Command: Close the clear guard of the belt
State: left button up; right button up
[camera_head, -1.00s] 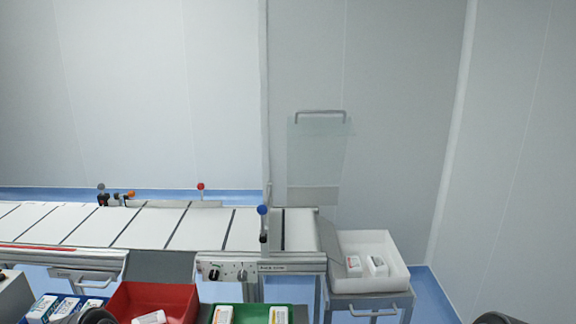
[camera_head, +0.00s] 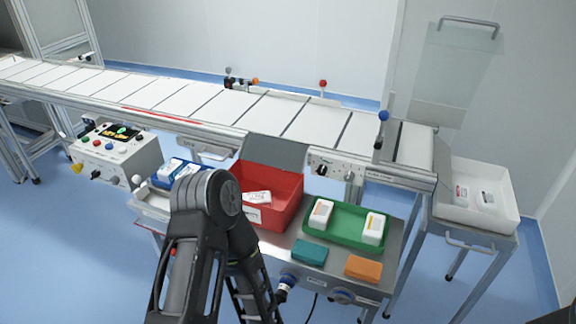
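The clear guard (camera_head: 455,65) is a see-through panel at the right end of the belt (camera_head: 310,121). It stands raised, leaning slightly, with a grey bar handle (camera_head: 468,21) along its top edge. The belt is white with dark cross lines and runs from the far left to the right end. My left arm shows in the lower middle, in front of the red bin, but its gripper fingers are not visible. At the bottom right corner only a dark bit of my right arm shows; its gripper is out of view.
A white bin (camera_head: 507,213) with small bottles stands right of the belt end. In front of the belt are a red bin (camera_head: 284,209), a green tray (camera_head: 345,239), a teal block (camera_head: 309,251), an orange block (camera_head: 363,268) and a control box (camera_head: 114,151). Blue floor lies open at left.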

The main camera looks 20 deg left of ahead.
aim_at(460, 19)
jog(key=l+u, duration=0.2)
jog(key=u, duration=0.5)
jog(key=l+u, duration=0.3)
jog(key=l, duration=0.45)
jog(key=l+u, duration=0.25)
jog(key=l, duration=0.5)
jog(key=k+l+u, duration=0.1)
jog(key=l+u, duration=0.2)
jog(key=l, duration=0.4)
jog(key=k+l, duration=0.1)
jog(key=l, duration=0.35)
jog(key=k+l, duration=0.1)
jog(key=l, duration=0.75)
jog(key=k, duration=0.05)
